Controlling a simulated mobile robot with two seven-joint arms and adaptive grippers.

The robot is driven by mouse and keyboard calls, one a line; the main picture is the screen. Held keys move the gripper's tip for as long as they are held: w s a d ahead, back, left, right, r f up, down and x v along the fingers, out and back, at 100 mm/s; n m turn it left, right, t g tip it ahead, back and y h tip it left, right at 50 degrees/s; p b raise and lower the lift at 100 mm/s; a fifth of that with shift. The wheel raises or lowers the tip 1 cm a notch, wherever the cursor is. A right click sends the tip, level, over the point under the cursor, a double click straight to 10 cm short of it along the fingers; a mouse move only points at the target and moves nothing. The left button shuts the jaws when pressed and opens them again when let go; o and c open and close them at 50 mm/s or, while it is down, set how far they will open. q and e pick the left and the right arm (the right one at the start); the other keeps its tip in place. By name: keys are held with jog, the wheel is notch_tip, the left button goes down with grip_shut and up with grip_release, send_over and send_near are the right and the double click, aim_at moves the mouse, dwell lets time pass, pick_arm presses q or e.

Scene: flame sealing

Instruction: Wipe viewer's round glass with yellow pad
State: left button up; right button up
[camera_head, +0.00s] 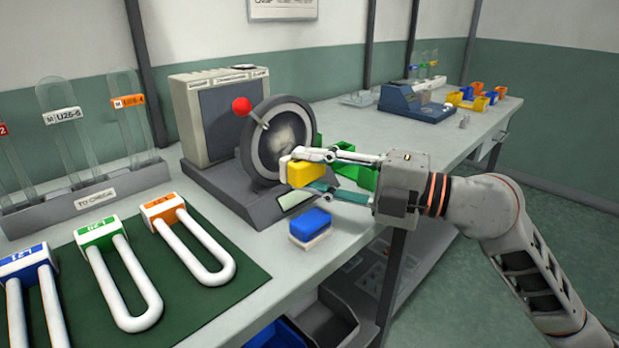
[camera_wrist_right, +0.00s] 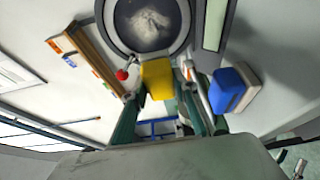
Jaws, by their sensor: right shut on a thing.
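The viewer (camera_head: 226,120) is a grey box with a round glass (camera_head: 281,138) in a dark ring and a red-knobbed lever (camera_head: 242,106). The glass looks cloudy, with a pale patch; it also shows at the top of the right wrist view (camera_wrist_right: 150,22). My right gripper (camera_head: 308,172) is shut on the yellow pad (camera_head: 305,173), which has a pale layer on its left side. The pad is just in front of the ring's lower right; I cannot tell whether it touches. In the right wrist view the yellow pad (camera_wrist_right: 157,79) sits between the fingers, below the glass.
A blue pad (camera_head: 311,222) with a white layer lies on the bench right of the viewer base. Green bins (camera_head: 357,172) stand behind the gripper. A green mat (camera_head: 180,275) with U-shaped tubes and a tube rack (camera_head: 95,195) are at left. Dark bins sit below the bench edge.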

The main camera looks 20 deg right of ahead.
aim_at(277, 147)
pick_arm(q)
jog(key=shift+w+d+r+b, duration=0.1)
jog(key=shift+d+r+b, duration=0.1)
jog(key=shift+d+b, duration=0.15)
pick_arm(e)
jog(key=shift+w+a, duration=0.3)
jog(key=shift+w, duration=0.55)
jog(key=shift+w+a, duration=0.35)
jog(key=shift+w, duration=0.45)
jog(key=shift+w+a, duration=0.3)
jog(key=shift+w, duration=0.55)
pick_arm(q)
jog(key=shift+w+r+t+p, duration=0.3)
jog(key=shift+w+r, duration=0.1)
jog(key=shift+r, duration=0.4)
pick_arm(e)
jog(key=shift+w+a, duration=0.3)
jog(key=shift+w, duration=0.55)
